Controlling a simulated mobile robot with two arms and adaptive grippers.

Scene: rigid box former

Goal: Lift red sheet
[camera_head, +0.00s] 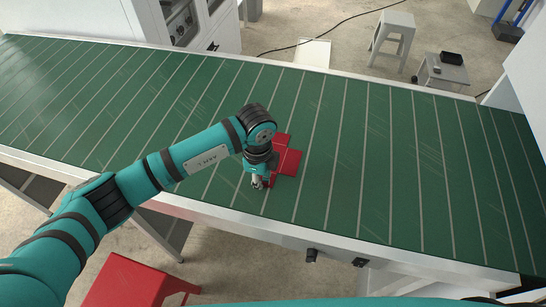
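The red sheet (289,163) lies on the green striped conveyor (365,160), near the middle of the view. It looks like a flat cut-out with flaps, and its left part is hidden behind my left arm's wrist. My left gripper (258,184) points down at the sheet's lower left edge. The fingers are small and partly hidden, so I cannot tell whether they are open or touching the sheet. My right gripper is not in view.
A red stool (130,284) stands in front of the conveyor at the lower left. A pale stool (393,36) and a low grey table (441,72) stand behind it. White machine housings flank the back left and right. The belt is otherwise clear.

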